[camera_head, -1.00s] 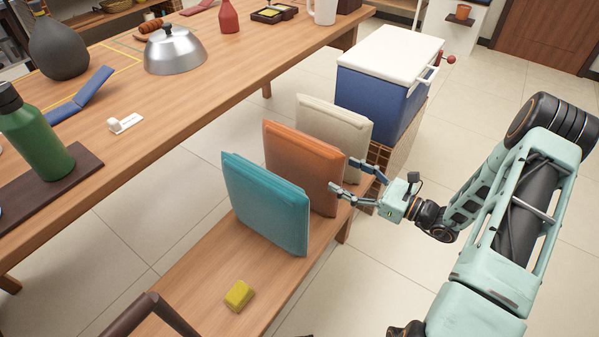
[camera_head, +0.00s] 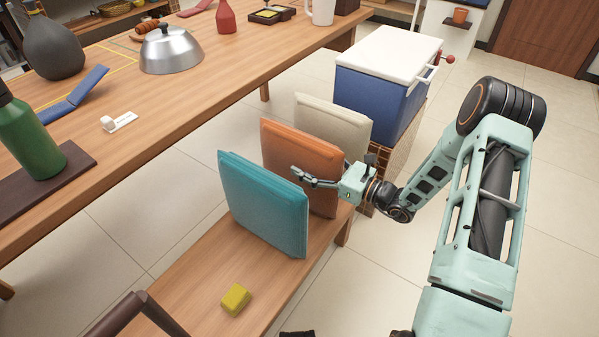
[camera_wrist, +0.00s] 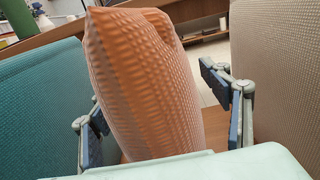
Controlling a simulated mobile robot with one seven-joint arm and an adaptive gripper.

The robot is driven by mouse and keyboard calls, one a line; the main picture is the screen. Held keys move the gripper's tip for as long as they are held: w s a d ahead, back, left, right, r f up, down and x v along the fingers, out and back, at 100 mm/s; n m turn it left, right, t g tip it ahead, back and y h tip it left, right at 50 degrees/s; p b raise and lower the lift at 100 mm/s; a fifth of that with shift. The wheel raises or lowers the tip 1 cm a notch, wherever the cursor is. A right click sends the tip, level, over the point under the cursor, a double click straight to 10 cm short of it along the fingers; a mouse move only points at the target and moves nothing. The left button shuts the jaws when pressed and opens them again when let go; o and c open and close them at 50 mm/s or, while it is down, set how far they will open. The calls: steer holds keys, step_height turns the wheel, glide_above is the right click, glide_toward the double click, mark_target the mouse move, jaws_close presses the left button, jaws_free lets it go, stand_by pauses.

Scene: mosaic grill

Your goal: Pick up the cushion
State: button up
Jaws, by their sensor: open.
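Three cushions stand upright in a row on the wooden bench: a teal one (camera_head: 262,205) in front, an orange one (camera_head: 290,148) in the middle and a cream one (camera_head: 335,122) behind. My gripper (camera_head: 298,174) is at the right edge of the orange cushion, partly hiding it. In the wrist view the orange cushion (camera_wrist: 140,80) stands between my two open fingers (camera_wrist: 160,125), with gaps on both sides. The teal cushion (camera_wrist: 40,105) is close outside the left finger and the cream cushion (camera_wrist: 275,80) close outside the right finger.
The bench (camera_head: 190,285) holds a yellow block (camera_head: 235,299) near its front. A blue cooler with a white lid (camera_head: 380,80) stands beyond the cream cushion. A long wooden table (camera_head: 200,95) with several items runs along the left. The floor at right is clear.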

steer(key=c, duration=1.9)
steer(key=shift+r, duration=0.1)
